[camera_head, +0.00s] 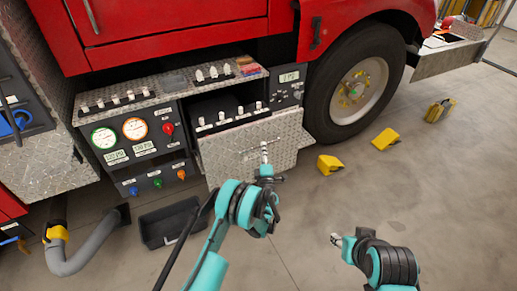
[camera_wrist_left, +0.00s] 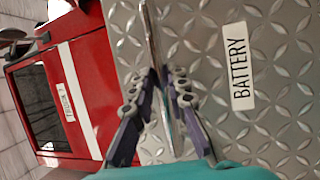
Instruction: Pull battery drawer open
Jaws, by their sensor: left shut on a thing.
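The battery drawer has a diamond-plate front (camera_head: 222,160) under the fire truck's side, and its white BATTERY label (camera_wrist_left: 238,66) reads clearly in the left wrist view. The front stands forward of the gauge panel beside it, with dark space behind its top edge. A metal bar handle (camera_wrist_left: 152,35) is on the front. My left gripper (camera_head: 265,158) is at this handle, and in the left wrist view its fingers (camera_wrist_left: 160,92) are shut on the bar, one on each side. My right gripper (camera_head: 336,239) is low over the floor, away from the drawer; its jaw opening is too small to judge.
A gauge panel (camera_head: 142,147) is left of the drawer, and a black tray (camera_head: 170,222) lies on the floor below. A grey hose (camera_head: 85,257) is at lower left. The truck wheel (camera_head: 356,85) is close on the right. Yellow chocks (camera_head: 385,139) stand on open floor.

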